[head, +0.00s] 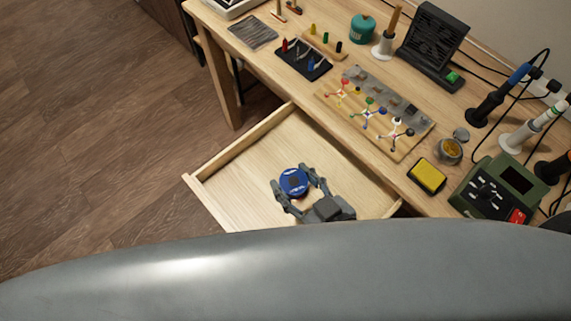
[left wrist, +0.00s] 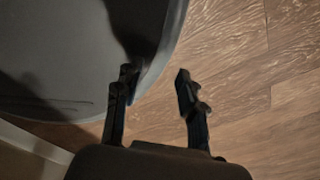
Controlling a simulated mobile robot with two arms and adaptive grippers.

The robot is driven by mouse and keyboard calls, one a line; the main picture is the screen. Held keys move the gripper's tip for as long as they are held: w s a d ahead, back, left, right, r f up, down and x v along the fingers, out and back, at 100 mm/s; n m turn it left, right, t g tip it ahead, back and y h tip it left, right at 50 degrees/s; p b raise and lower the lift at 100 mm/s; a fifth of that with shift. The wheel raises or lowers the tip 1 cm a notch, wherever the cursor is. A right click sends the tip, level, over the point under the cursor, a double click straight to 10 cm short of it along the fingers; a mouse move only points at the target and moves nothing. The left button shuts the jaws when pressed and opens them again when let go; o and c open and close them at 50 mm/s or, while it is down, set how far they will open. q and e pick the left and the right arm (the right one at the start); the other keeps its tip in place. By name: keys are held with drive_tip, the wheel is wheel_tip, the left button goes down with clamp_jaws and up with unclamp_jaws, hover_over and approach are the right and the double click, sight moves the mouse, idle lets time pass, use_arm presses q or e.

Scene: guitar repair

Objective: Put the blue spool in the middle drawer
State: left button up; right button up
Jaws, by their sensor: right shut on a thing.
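The blue spool (head: 294,181) is in the head view, inside or just above an open wooden drawer (head: 234,158) that is pulled out from the bench. My right gripper (head: 296,187) is shut on the spool, with its two fingers on either side of it. I cannot tell whether the spool touches the drawer floor. The drawer's near part is hidden by my grey body. My left gripper (left wrist: 157,88) shows in the left wrist view with its fingers apart and nothing between them, over the wooden floor.
The bench top (head: 377,62) holds a soldering station (head: 491,190), a yellow sponge (head: 427,176), a teal spool (head: 362,28), and a wooden board with coloured clips (head: 368,120). The drawer floor around the spool looks bare. Open floor (head: 90,120) lies to the left.

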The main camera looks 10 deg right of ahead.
drive_tip(key=f+x, duration=0.1)
drive_tip(key=x, duration=0.4)
drive_tip(key=d+f+x, duration=0.1)
drive_tip(key=x, duration=0.3)
drive_tip(key=f+x, duration=0.1)
drive_tip(key=x, duration=0.4)
drive_tip(key=shift+f+b, duration=0.1)
drive_tip(key=shift+b, duration=0.25)
drive_tip(key=shift+w+a+f, duration=0.15)
drive_tip(key=shift+w+f, duration=0.25)
drive_tip(key=shift+f, duration=0.1)
use_arm(q)
drive_tip(key=shift+w+f+b, duration=0.3)
drive_tip(key=shift+w+f, duration=0.05)
drive_tip(key=shift+f, duration=0.25)
use_arm(e)
drive_tip(key=shift+w+f, duration=0.1)
drive_tip(key=shift+f, duration=1.55)
use_arm(q)
drive_tip(key=shift+f, duration=0.15)
use_arm(e)
drive_tip(key=shift+f, duration=0.6)
use_arm(q)
drive_tip(key=shift+a, duration=0.1)
use_arm(e)
drive_tip(key=o, duration=1.2)
drive_tip(key=shift+f, duration=0.1)
